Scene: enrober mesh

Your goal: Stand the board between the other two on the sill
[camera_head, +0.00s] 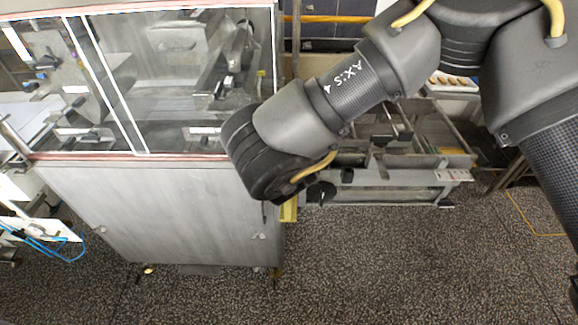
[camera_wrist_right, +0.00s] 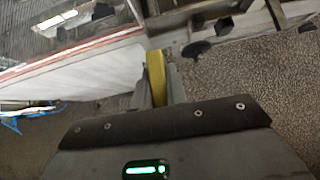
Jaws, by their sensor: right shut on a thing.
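My right gripper (camera_wrist_right: 158,85) is shut on a narrow yellow piece, which I take to be the board (camera_wrist_right: 156,72), seen nearly edge-on between the fingers in the right wrist view. In the head view my right arm hides the gripper. A small yellow patch (camera_head: 288,210), likely part of the same board, shows below the arm beside the machine cabinet's right edge. I cannot make out the other two boards or clearly tell which ledge is the sill. My left gripper is in neither view.
A grey metal cabinet (camera_head: 165,210) with a glazed hood (camera_head: 180,75) fills the left, a reddish strip along the glass's lower edge. A low metal conveyor frame (camera_head: 390,190) stands behind my arm. A tray of brown pieces (camera_head: 455,82) sits beyond. Speckled floor (camera_head: 400,265) is open in front.

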